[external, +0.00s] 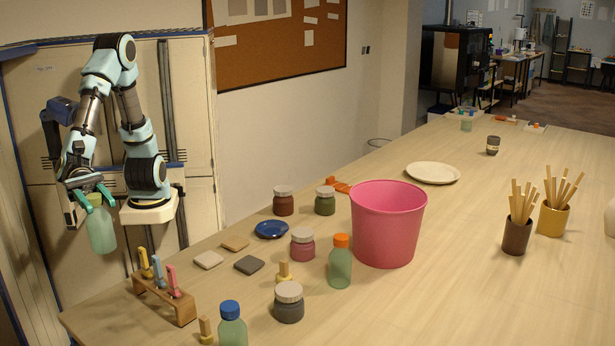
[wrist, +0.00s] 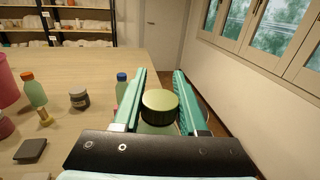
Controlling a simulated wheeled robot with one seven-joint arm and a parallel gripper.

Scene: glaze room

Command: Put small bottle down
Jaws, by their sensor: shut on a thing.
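My gripper (external: 92,195) is shut on a small pale green bottle (external: 101,232), which hangs upright below the fingers. In the external view the bottle shows left of the table's near left end, clear of the tabletop. In the wrist view my gripper (wrist: 159,82) has a finger on each side of the bottle's olive green cap (wrist: 160,104); most of the bottle's body is hidden there. The wooden table (external: 480,290) stands to the right of the bottle.
A wooden rack (external: 178,306) with coloured tools stands near the table's left end. A blue-capped bottle (external: 231,325), an orange-capped bottle (external: 340,265), several jars and a pink bucket (external: 388,230) stand further right. Bare tabletop shows right of the bucket.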

